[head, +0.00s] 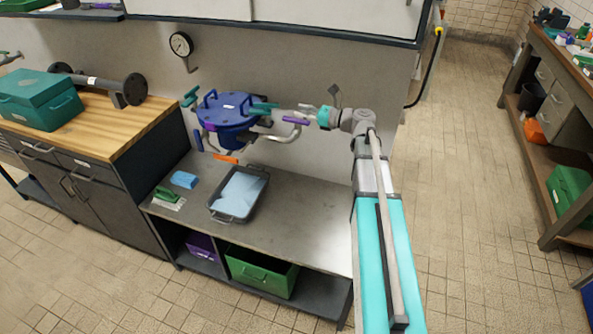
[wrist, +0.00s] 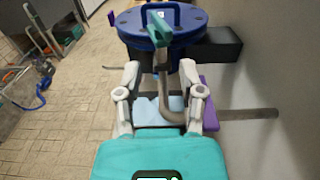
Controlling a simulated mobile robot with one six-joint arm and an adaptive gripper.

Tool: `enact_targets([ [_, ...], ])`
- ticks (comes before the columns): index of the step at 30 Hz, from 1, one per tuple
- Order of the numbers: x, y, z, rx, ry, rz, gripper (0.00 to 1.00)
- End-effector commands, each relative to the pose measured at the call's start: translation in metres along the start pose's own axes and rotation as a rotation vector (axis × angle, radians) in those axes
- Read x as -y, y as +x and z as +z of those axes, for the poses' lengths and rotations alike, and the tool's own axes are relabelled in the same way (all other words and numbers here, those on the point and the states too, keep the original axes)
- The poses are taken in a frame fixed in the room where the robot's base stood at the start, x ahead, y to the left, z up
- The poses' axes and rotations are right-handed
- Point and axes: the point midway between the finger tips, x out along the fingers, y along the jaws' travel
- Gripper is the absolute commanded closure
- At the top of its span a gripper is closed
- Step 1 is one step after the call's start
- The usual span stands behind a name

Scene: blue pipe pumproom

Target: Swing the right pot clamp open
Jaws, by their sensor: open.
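The blue pot (head: 228,134) is fixed at the wall with its round bolted lid (head: 228,104) on top. The right pot clamp (head: 264,107) has a teal handle at the lid's right side. In the wrist view this teal clamp handle (wrist: 159,27) lies over the lid's near rim. My gripper (head: 306,112) is just right of the clamp, pointing left at it. Its two fingers are apart in the wrist view (wrist: 158,76), either side of the clamp's line. I see no finger closed on the handle, and cannot tell if one touches it.
Grey pipes with purple (head: 296,120) and orange (head: 226,158) handles run below and beside the pot, close to my gripper. A grey tray (head: 259,197), blue sponge (head: 184,180) and green brush (head: 167,196) lie on the bench. The bench's right half is clear.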

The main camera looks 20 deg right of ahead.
Motion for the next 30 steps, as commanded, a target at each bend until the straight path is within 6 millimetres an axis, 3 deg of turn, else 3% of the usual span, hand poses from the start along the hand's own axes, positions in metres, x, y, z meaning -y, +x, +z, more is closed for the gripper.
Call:
enact_targets([
  [5,0.0,-0.02,0.0,0.0,0.0,-0.002,0.5],
  [30,-0.091,0.017,-0.027,-0.383,-0.541,0.266,0.5],
])
